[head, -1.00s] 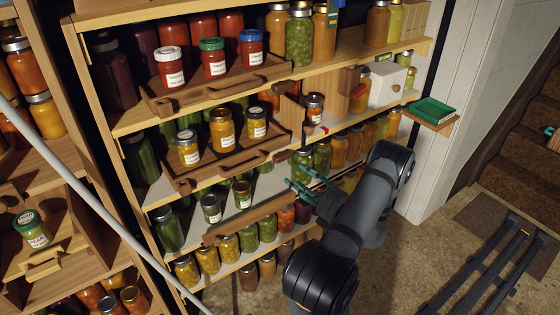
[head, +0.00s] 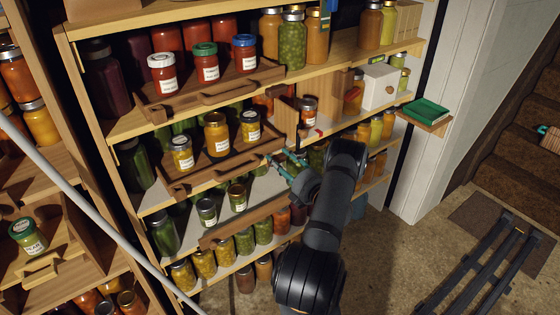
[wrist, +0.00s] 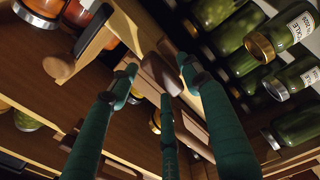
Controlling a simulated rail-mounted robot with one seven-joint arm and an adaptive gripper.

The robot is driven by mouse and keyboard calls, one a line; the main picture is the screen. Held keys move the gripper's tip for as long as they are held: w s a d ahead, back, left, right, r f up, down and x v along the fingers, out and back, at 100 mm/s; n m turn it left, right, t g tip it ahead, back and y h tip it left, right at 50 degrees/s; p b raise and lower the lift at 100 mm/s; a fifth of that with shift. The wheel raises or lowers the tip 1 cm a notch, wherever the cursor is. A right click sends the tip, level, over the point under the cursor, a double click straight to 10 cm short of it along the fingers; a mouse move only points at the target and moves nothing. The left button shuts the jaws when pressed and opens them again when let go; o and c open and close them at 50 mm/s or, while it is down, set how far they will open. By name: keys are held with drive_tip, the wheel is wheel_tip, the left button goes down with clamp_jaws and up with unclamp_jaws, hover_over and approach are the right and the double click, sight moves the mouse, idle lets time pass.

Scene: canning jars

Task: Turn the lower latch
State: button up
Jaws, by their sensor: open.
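My gripper (head: 289,161) is at the front of the shelving, just right of the middle tray, with its teal fingers apart. In the wrist view my gripper (wrist: 157,78) has its fingers spread around a small rounded brown wooden piece (wrist: 160,74), which looks like a latch. The piece lies between the fingertips; I cannot tell whether they touch it. A round wooden knob (wrist: 58,66) sits to its left in that view. In the head view the latch cannot be made out behind the fingers. A small red piece (head: 320,131) shows on the shelf edge above my gripper.
The middle tray (head: 222,168) with several labelled jars is close on the left. A wooden panel (head: 287,112) stands above my gripper. Jars with metal lids (wrist: 260,46) are near the fingers in the wrist view. Open floor (head: 390,260) lies right of my arm.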

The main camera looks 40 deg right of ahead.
drive_tip(key=shift+w, duration=0.1)
drive_tip(key=shift+c, duration=1)
drive_tip(key=c, duration=1)
drive_tip(key=shift+o, duration=0.2)
drive_tip(key=shift+n, duration=0.3)
drive_tip(key=n+b, duration=0.1)
drive_tip(key=n, duration=0.1)
drive_tip(key=n+b, duration=0.1)
drive_tip(key=n, duration=0.1)
drive_tip(key=shift+a+f+n+b, duration=0.15)
drive_tip(key=shift+n+b, duration=0.15)
drive_tip(key=shift+a+f+n+b, duration=0.1)
drive_tip(key=shift+n+b, duration=2.05)
drive_tip(key=shift+n, duration=1)
drive_tip(key=shift+a+f+n+b, duration=0.1)
drive_tip(key=shift+n+b, duration=2.05)
drive_tip(key=shift+n, duration=1)
drive_tip(key=o, duration=1.1)
drive_tip(key=shift+c, duration=0.2)
